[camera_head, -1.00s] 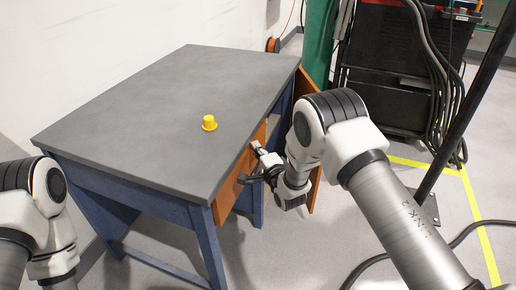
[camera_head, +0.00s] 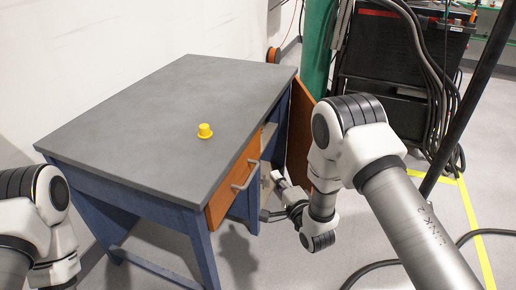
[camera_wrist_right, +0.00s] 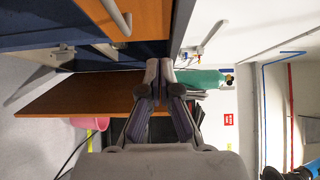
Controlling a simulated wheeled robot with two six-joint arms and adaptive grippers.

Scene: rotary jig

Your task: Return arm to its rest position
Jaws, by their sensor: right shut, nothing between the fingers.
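My right arm reaches in from the right in the head view. Its gripper (camera_head: 266,214) is low beside the desk's right side, shut and empty. It is apart from the metal handle (camera_head: 246,175) of the orange drawer (camera_head: 219,206). In the right wrist view the two dark fingers (camera_wrist_right: 160,76) are together with nothing held. The drawer front with its handle (camera_wrist_right: 118,17) shows at the top there. My left arm shows at the left edge of the head view; its gripper is out of frame.
The grey desk (camera_head: 150,110) carries a yellow knobbed piece (camera_head: 205,131). A brown door panel (camera_head: 299,128) stands open behind my right gripper; it also shows in the wrist view (camera_wrist_right: 85,95). A dark cabinet (camera_head: 395,70) with hanging cables stands behind.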

